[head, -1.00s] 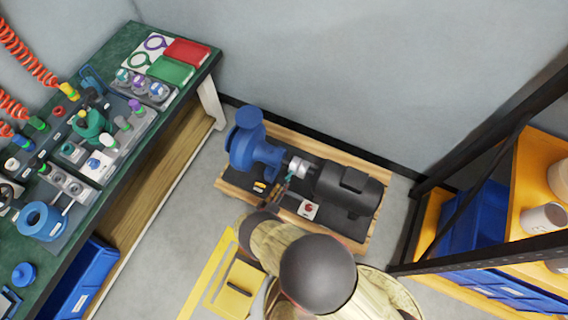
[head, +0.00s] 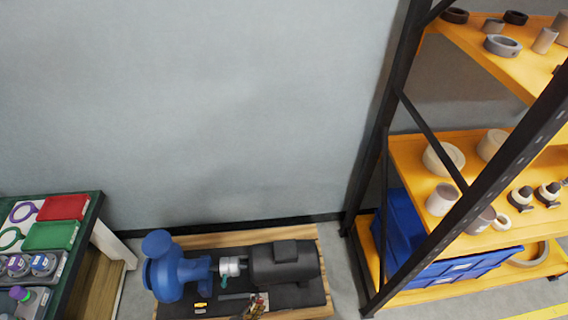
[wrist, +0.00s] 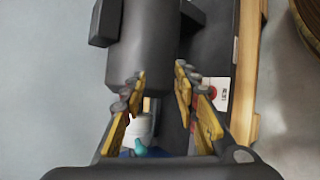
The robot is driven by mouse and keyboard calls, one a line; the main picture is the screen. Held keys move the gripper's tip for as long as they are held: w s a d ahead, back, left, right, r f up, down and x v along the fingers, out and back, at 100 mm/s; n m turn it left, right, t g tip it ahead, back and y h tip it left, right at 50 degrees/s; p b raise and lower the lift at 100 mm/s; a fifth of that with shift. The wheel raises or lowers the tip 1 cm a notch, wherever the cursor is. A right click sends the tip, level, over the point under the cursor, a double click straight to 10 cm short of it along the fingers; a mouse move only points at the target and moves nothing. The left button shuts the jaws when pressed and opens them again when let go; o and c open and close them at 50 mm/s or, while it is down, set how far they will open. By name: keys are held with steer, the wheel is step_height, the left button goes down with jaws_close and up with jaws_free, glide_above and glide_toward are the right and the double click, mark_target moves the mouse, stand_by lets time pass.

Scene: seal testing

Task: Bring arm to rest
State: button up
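My gripper (wrist: 160,80) is open in the wrist view, its two yellow-and-grey fingers spread apart with nothing between the tips. It hangs over the pump unit, with the dark motor (wrist: 143,45) and the silvery coupling (wrist: 139,132) seen beyond the fingers. In the head view only a small part of my gripper (head: 258,306) shows at the bottom edge, in front of the motor (head: 285,264). The rest of my arm is out of that picture. A small teal piece (wrist: 150,150) shows near the coupling; I cannot tell what it is.
The blue pump (head: 172,275) stands on a wooden pallet (head: 240,237) against the wall. A green workbench (head: 82,222) is at the left. A black-framed orange shelf rack (head: 410,150) with pots and a blue bin (head: 450,268) is at the right.

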steer(key=w+d+r+m+g+p, duration=0.1)
steer(key=d+r+m+g, duration=0.2)
steer(key=r, duration=1)
steer(key=d+r+m+g+p, duration=0.1)
steer(key=d+r+m+g, duration=0.2)
steer(key=r, duration=1.1)
steer(key=w+d+r+m+g+p, duration=0.1)
steer(key=d+r+g, duration=0.3)
steer(key=r, duration=0.9)
steer(key=s+d+r+m+t+y+p, duration=0.1)
steer(key=d+r+m, duration=0.2)
steer(key=d+r, duration=0.3)
steer(key=s+d+r+m+t+y+p, duration=0.1)
steer(key=d+r+m, duration=0.3)
steer(key=r, duration=1.1)
steer(key=s+d+r+m+t+y+p, duration=0.1)
steer(key=s+d+r+m+t+y, duration=0.1)
steer(key=d+r, duration=0.7)
steer(key=shift+d+r+m+t+y+p, duration=0.45)
steer(key=shift+r+m+y, duration=0.25)
steer(key=shift+m, duration=0.4)
steer(key=shift+a, duration=0.15)
